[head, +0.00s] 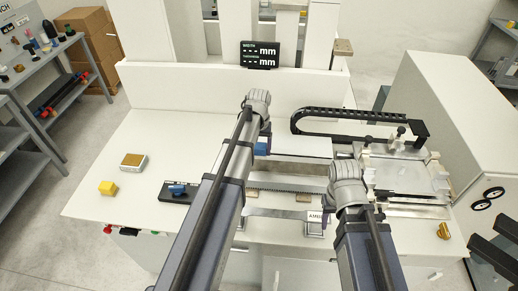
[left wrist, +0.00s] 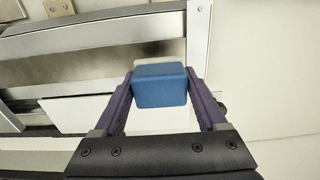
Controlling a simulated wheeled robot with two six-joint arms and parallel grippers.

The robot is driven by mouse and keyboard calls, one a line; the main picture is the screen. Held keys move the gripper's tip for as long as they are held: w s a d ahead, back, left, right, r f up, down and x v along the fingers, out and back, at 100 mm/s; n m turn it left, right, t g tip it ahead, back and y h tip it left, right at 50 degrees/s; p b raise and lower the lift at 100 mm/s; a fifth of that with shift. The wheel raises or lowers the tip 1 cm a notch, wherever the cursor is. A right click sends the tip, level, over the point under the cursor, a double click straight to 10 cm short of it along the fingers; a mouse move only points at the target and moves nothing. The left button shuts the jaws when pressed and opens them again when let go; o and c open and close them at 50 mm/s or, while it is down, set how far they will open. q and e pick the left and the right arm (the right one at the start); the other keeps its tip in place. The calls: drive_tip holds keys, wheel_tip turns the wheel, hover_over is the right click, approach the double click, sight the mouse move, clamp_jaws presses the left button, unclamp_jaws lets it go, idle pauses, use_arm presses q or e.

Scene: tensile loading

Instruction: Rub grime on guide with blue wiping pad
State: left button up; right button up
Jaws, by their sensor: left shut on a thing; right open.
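The blue wiping pad (left wrist: 160,85) is between the fingers of my left gripper (left wrist: 165,100), which is shut on it. In the head view the pad (head: 262,147) shows as a small blue patch beside my left wrist, over the machine's middle. The guide looks to be the long metal rail (head: 290,183); in the left wrist view its metal face (left wrist: 80,65) runs up to the pad. I cannot tell whether the pad touches it.
A black tray with a blue item (head: 176,190), a yellow block (head: 107,188) and a tan-topped box (head: 132,161) lie on the white table at left. A black cable chain (head: 345,113) arches behind the rail.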

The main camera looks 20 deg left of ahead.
sight(259, 145)
use_arm(q)
drive_tip(key=shift+r, duration=0.1)
wheel_tip(259, 145, up, 3)
drive_tip(key=p, duration=0.3)
idle(0.5)
